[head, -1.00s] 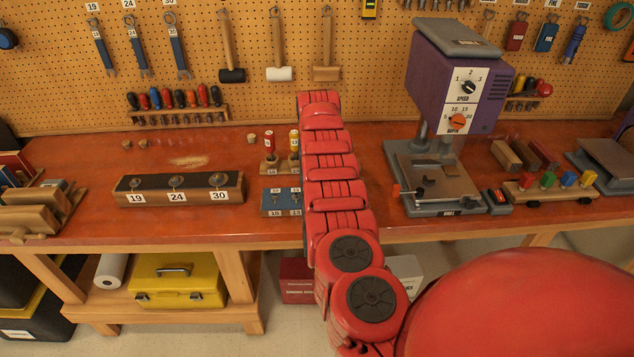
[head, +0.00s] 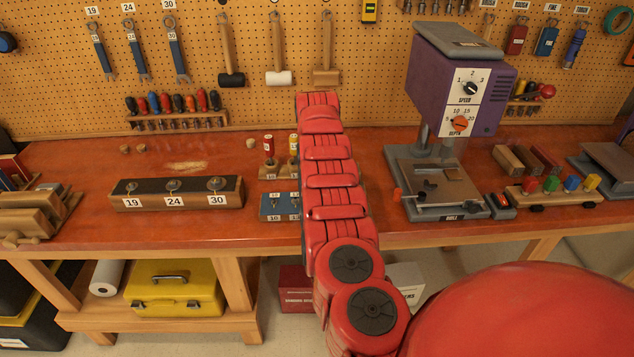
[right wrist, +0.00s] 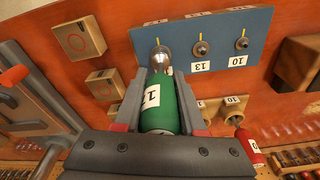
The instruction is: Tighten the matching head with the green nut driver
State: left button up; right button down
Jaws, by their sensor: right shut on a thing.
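The green nut driver (right wrist: 160,108) is in my right gripper (right wrist: 160,88), which is shut around its green handle. The handle bears a partly covered white label. Its metal socket (right wrist: 160,58) points at the blue block (right wrist: 212,28), at the place in line with the block's other heads. The head under the socket is hidden, so I cannot tell whether the socket is seated. Heads marked 13 (right wrist: 201,48) and 10 (right wrist: 242,44) stand free beside it. In the head view my arm covers the right gripper and part of the blue block (head: 270,207). My left gripper is out of view.
A stand with a red driver (head: 268,144) and a yellow driver (head: 293,142) is behind the blue block. A long block marked 19, 24, 30 (head: 150,202) lies to the left. A purple drill press (head: 435,80) stands to the right. The bench between is mostly clear.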

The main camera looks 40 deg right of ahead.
jog(key=shift+f, duration=0.1)
jog(key=shift+r, duration=0.4)
notch_tip(320, 180, up, 2)
jog(key=shift+r+p, duration=0.6)
jog(key=shift+r, duration=0.15)
jog(key=shift+r+p, duration=0.7)
jog(key=shift+r, duration=0.95)
jog(key=c, duration=1)
grip_release()
grip_shut()
